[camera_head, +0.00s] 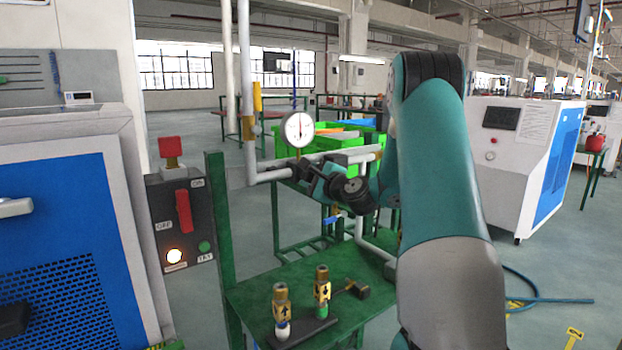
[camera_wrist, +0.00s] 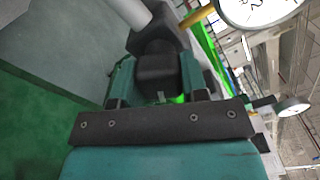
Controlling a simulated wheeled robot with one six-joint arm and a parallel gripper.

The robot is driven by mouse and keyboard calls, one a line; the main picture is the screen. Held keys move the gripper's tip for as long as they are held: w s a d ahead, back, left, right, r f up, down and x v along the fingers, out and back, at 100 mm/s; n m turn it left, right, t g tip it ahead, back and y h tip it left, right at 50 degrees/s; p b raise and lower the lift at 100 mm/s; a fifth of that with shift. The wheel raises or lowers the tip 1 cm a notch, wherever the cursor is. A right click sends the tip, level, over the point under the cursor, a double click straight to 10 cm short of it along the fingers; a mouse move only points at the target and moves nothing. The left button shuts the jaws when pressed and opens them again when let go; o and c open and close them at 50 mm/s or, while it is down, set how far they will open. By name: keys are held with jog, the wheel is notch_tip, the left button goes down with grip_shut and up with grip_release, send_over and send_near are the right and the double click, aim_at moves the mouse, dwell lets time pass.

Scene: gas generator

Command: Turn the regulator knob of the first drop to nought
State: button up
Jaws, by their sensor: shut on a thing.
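A black regulator knob (camera_wrist: 158,72) sits on a black regulator body on the grey pipe in the wrist view. My gripper (camera_wrist: 160,92) is shut on this knob, with a finger on each side of it. In the head view my gripper (camera_head: 312,178) reaches the regulator below the round white gauge (camera_head: 299,129), and the knob is mostly hidden by the gripper. The gauge also shows partly in the wrist view (camera_wrist: 258,8). Its reading is too small to make out for certain. I cannot tell the knob's turned angle.
A green table (camera_head: 255,292) below carries two brass fittings (camera_head: 281,305) with arrow labels. A grey switch box (camera_head: 181,215) with red handle stands left, beside a blue-fronted cabinet (camera_head: 60,240). The grey pipe (camera_head: 246,90) rises left of the gauge. A blue hose (camera_head: 545,299) lies right.

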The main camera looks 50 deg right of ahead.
jog(key=n+b, duration=0.4)
jog(key=n, duration=0.1)
jog(key=shift+f, duration=0.25)
jog(key=n+b, duration=0.6)
jog(key=shift+n, duration=0.4)
jog(key=n+b, duration=0.6)
jog(key=b, duration=0.1)
jog(key=shift+f, duration=0.15)
jog(key=n+b, duration=0.4)
jog(key=shift+r+n+b, duration=0.25)
jog(key=shift+n+b, duration=0.4)
jog(key=shift+n, duration=0.15)
jog(key=o, duration=0.9)
jog(key=shift+r, duration=0.1)
